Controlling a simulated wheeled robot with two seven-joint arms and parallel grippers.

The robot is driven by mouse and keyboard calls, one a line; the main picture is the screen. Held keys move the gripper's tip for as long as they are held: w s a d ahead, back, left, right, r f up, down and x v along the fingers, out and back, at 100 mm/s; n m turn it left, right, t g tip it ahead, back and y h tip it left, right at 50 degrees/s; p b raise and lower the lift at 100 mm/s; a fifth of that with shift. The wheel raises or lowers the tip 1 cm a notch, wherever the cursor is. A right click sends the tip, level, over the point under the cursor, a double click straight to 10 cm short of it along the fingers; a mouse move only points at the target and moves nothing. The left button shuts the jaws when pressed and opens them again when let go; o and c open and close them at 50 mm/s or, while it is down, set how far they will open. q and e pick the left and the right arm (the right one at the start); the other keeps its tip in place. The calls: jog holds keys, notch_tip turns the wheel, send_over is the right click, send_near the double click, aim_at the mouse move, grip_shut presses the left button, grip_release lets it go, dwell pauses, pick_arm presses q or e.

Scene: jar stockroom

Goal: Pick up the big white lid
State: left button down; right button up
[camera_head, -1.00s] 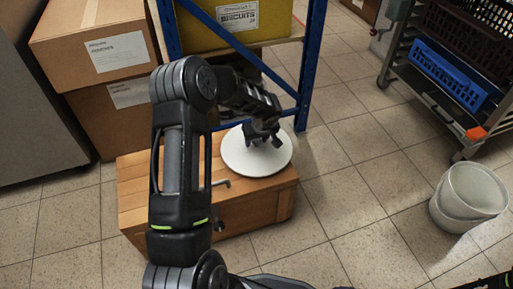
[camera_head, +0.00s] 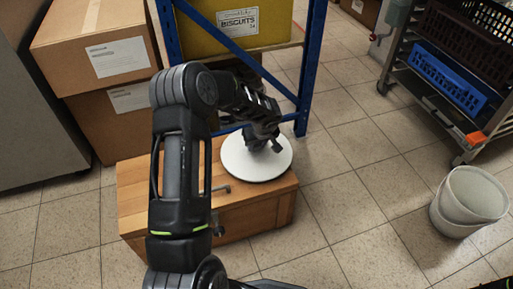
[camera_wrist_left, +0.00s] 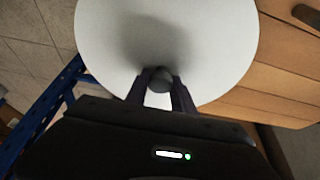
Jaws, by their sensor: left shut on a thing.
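The big white lid (camera_head: 243,163) is a round white disc on top of a low wooden cabinet (camera_head: 150,195). It also fills much of the left wrist view (camera_wrist_left: 165,35), where its round grey knob (camera_wrist_left: 159,80) sits between my gripper's two fingers. My left gripper (camera_head: 262,148) points down at the middle of the lid and is shut on the knob. In the left wrist view the fingers (camera_wrist_left: 160,90) stand on either side of the knob. The lid looks flat, and I cannot tell whether it is clear of the cabinet top. My right gripper is not in view.
A blue shelf frame (camera_head: 305,75) with a yellow biscuits box (camera_head: 215,25) stands just behind the cabinet. Cardboard boxes (camera_head: 95,45) are stacked at the left. White buckets (camera_head: 465,205) and a trolley with a blue crate (camera_head: 450,75) are at the right. Tiled floor between is free.

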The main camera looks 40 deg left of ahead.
pick_arm(q)
notch_tip(320, 180, up, 10)
jog(key=p, duration=0.3)
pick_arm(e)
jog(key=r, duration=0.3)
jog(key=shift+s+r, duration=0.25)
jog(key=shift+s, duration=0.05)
pick_arm(q)
jog(key=s+d+r+m+t+h, duration=0.1)
jog(key=d+r+m, duration=0.4)
jog(key=d+r, duration=0.4)
jog(key=s+d+r+m+t+h, duration=0.1)
jog(key=d+r+m, duration=0.5)
jog(key=d, duration=0.8)
notch_tip(320, 180, up, 3)
jog(key=shift+d+h, duration=0.25)
jog(key=shift+h, duration=0.55)
